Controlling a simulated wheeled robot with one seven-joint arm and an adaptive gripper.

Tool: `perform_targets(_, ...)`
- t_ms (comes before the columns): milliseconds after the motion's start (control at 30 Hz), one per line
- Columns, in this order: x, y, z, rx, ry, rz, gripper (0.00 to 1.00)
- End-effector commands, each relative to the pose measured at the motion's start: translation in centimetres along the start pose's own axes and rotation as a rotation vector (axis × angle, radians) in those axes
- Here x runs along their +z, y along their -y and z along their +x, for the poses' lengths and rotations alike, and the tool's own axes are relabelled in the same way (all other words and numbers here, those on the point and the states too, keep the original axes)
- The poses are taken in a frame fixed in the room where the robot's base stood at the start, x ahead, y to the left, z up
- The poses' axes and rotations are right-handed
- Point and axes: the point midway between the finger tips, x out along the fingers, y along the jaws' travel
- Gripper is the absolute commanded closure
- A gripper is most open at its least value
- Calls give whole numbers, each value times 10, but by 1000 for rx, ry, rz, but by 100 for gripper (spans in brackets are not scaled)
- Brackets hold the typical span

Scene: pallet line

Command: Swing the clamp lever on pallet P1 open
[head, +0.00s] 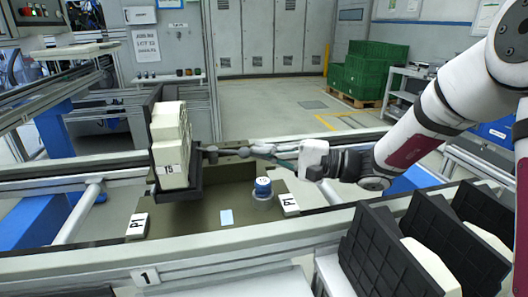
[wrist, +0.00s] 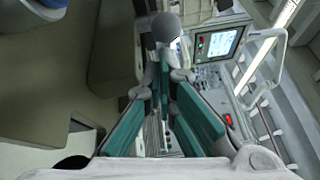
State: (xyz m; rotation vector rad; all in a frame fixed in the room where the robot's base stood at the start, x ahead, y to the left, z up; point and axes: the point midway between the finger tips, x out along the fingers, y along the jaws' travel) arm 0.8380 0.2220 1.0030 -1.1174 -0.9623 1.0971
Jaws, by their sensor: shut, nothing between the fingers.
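Conveyor rails run along front and back. Black fixtures (head: 425,245) stand at front right.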

Motion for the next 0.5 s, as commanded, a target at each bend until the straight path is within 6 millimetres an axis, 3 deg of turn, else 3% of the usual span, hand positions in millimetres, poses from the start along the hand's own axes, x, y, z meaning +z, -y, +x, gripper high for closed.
perform_targets(300, 39, -7, -5, -1, 0, 0, 100)
perform_targets(500, 42, -8, -5, -1, 0, 0, 100)
